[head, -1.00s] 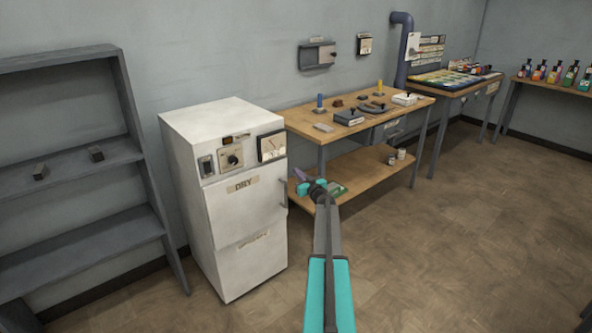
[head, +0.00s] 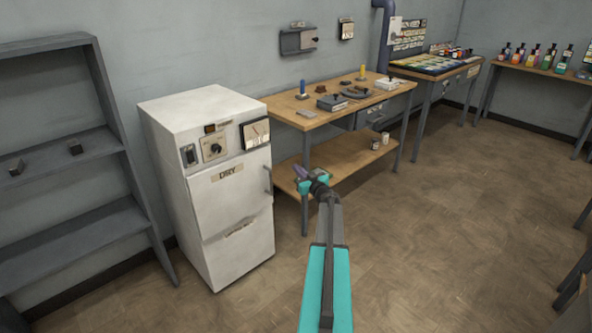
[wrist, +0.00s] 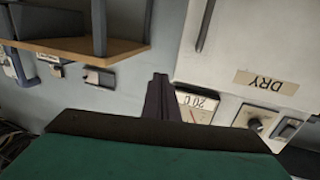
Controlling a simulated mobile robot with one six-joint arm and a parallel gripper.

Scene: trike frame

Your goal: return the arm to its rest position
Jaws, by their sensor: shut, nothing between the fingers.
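My arm (head: 328,260) reaches forward from the bottom of the head view, teal and grey. My gripper (head: 299,171) is at its far end, in front of the workbench's lower shelf in the picture and right of the white DRY cabinet (head: 232,187). In the wrist view the gripper's dark fingers (wrist: 160,92) are together, with nothing seen between them. That view is upside down, with the cabinet's DRY label (wrist: 266,81) at the right.
A grey shelf rack (head: 75,214) with two small dark blocks stands at the left. The wooden workbench (head: 290,110) holds several tools. Another table (head: 468,66) and a bottle shelf (head: 530,70) are farther right. The floor (head: 440,220) at centre right is clear.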

